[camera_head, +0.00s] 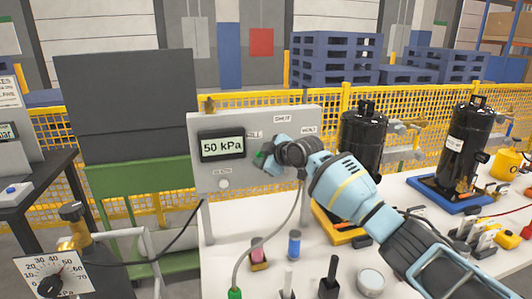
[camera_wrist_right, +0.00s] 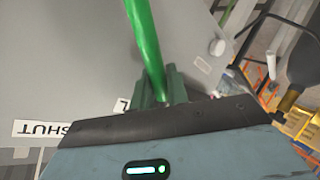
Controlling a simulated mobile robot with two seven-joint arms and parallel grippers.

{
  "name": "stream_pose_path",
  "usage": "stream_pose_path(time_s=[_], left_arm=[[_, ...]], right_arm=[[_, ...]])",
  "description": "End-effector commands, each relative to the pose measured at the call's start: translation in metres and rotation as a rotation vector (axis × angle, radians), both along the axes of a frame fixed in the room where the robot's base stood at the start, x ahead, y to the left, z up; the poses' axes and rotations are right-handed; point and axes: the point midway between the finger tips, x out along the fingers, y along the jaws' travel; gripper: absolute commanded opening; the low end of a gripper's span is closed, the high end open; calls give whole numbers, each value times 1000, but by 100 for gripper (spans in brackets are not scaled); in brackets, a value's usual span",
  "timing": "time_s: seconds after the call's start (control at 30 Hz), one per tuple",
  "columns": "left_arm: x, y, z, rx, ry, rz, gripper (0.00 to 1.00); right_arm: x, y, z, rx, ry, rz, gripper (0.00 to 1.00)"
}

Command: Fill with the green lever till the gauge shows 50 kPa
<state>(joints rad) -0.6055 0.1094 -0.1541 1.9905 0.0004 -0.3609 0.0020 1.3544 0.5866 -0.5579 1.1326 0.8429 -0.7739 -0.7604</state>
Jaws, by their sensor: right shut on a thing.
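The grey panel (camera_head: 258,125) stands upright on the white table and carries the gauge (camera_head: 222,146), whose display reads 50 kPa. Labels on the panel include SHUT (camera_head: 282,119) and VENT at the right; the label by the gauge is partly covered. My right gripper (camera_head: 265,163) is in front of the panel, just right of the gauge. It is shut on the green lever (camera_wrist_right: 147,45), which runs up from between the fingers in the right wrist view. In the head view only a small green bit of the lever shows. My left gripper is out of view.
Two black compressors (camera_head: 363,140) (camera_head: 470,142) stand on the table, right of the panel. A hose hangs below the panel. A dial plate (camera_head: 52,277) is at lower left.

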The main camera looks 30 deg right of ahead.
Motion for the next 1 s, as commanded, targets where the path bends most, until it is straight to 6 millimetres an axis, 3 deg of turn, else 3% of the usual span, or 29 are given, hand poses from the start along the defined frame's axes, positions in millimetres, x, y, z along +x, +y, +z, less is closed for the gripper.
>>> stream_pose_path(time_s=[0.57, 0.6, 0.7, 1.0], left_arm=[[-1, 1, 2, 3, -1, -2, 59], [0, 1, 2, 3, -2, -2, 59], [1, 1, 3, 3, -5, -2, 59], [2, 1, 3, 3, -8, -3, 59]], right_arm=[[1, 2, -3, -31, 5, 1, 0], [1, 2, -3, -31, 5, 1, 20], [1, 2, -3, -30, 6, 0, 33], [0, 2, -3, -30, 6, 0, 35]])
